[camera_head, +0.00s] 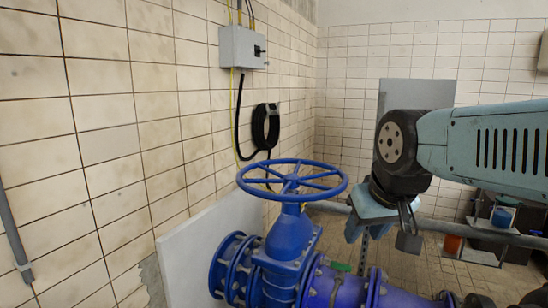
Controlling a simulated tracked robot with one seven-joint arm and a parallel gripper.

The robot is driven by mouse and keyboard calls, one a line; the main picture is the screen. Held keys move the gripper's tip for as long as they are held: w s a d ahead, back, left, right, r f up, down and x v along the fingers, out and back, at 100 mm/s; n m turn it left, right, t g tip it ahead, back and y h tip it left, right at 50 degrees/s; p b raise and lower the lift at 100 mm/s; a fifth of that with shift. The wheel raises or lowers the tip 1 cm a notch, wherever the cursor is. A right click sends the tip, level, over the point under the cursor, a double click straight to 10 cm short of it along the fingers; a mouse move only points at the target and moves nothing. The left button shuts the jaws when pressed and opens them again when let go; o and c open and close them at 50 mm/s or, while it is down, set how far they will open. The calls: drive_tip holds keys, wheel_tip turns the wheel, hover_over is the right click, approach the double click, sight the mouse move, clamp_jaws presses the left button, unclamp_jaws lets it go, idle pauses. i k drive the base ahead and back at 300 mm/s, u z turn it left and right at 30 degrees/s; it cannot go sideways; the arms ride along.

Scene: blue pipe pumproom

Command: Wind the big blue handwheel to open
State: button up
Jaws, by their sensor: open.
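The big blue handwheel (292,169) lies flat on top of a blue valve body (283,238) in the middle of the view. It has a round rim with spokes meeting at a hub. My gripper (352,236) hangs at the end of my arm, to the right of the wheel and somewhat below its rim. It is open with nothing seen between its fingers. In the picture it is apart from the wheel, with a small gap to the rim; the depth between them is hard to tell.
A blue flanged pipe (345,290) runs from the valve to the lower right. A grey panel (205,245) stands behind the valve at left. A grey switch box (243,47) and a coiled black cable (265,127) are on the tiled wall. Containers (503,213) sit at far right.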

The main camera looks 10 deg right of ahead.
sight(291, 180)
drive_tip(key=i, duration=1.35)
